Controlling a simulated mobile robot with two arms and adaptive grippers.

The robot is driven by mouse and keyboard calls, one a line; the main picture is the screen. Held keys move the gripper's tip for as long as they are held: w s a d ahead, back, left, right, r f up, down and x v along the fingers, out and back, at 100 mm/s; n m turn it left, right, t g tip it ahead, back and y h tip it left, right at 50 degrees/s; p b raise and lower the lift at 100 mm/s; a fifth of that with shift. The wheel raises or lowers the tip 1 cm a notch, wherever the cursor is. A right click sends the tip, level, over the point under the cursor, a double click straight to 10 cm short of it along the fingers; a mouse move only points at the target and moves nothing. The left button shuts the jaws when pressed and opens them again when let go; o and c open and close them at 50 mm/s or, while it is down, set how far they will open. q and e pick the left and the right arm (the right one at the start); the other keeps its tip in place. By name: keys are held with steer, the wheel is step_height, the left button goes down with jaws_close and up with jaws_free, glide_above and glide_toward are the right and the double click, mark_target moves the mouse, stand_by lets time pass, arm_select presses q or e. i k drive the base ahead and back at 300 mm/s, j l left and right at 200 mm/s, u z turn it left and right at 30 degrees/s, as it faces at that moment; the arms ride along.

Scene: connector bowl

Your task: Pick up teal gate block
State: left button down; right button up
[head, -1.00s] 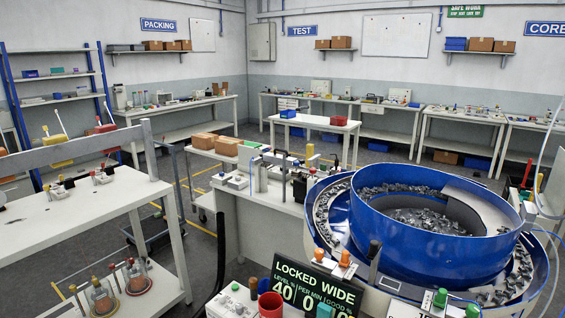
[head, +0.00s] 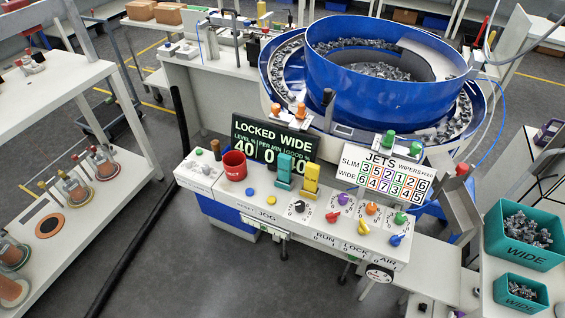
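The teal gate block (head: 284,172) stands upright at the back of the white control panel (head: 285,212) in the head view. It is in front of the dark "LOCKED WIDE" display (head: 262,140) and covers part of its numbers. A yellow block (head: 311,178) stands close to its right. A red cup (head: 234,165) is to its left. Neither of my grippers is in view.
A large blue bowl feeder (head: 385,68) full of grey parts stands behind the panel. Knobs and levers, including a red one (head: 332,217), cover the panel's front. A JETS sign (head: 383,176) is at right. Teal WIDE bins (head: 522,235) stand far right.

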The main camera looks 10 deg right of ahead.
mark_target(284, 161)
steer(key=i+j+z, duration=1.05)
